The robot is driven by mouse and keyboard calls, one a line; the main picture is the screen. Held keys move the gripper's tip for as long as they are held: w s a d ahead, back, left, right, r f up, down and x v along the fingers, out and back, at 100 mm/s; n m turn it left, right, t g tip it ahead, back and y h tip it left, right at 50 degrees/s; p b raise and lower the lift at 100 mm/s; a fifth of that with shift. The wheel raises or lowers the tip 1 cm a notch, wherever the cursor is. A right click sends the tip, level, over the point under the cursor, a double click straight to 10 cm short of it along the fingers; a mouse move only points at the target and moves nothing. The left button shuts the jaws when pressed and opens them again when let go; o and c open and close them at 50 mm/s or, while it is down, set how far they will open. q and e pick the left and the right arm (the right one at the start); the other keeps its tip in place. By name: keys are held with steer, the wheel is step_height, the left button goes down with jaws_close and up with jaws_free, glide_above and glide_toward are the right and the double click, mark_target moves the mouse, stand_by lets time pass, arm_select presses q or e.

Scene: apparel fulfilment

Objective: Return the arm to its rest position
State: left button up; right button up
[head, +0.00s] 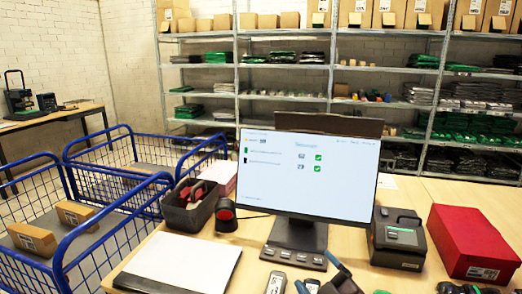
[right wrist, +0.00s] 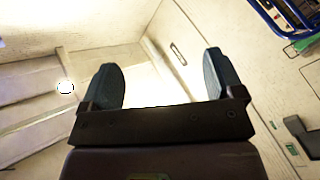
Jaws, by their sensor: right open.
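My right gripper (head: 316,273) shows at the bottom edge of the head view, below the monitor and in front of the desk's near side. Only its dark blue-grey fingers and a bit of its body show there. In the right wrist view the two fingers of the right gripper (right wrist: 160,64) stand wide apart with nothing between them. That view looks past them at pale walls and is tilted. My left gripper is in neither view.
The monitor (head: 310,180) stands on the wooden desk (head: 345,262). A red box (head: 470,240), a black printer (head: 398,238), a grey bin (head: 188,212) and a white pad (head: 180,262) surround it. Blue wire carts (head: 66,243) are at left. Stocked shelves (head: 285,66) stand behind.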

steer(key=s+d+f+m+g+h, duration=0.2)
steer(key=s+d+f+m+h, duration=0.2)
steer(key=s+f, duration=0.7)
steer(key=s+d+f+m+g+h, duration=0.3)
steer(key=s+d+f+m, duration=0.5)
steer(key=s+d+f, duration=0.3)
steer(key=shift+s+f+g+h, duration=0.3)
steer(key=shift+s+f+h, duration=0.2)
steer(key=shift+h, duration=0.1)
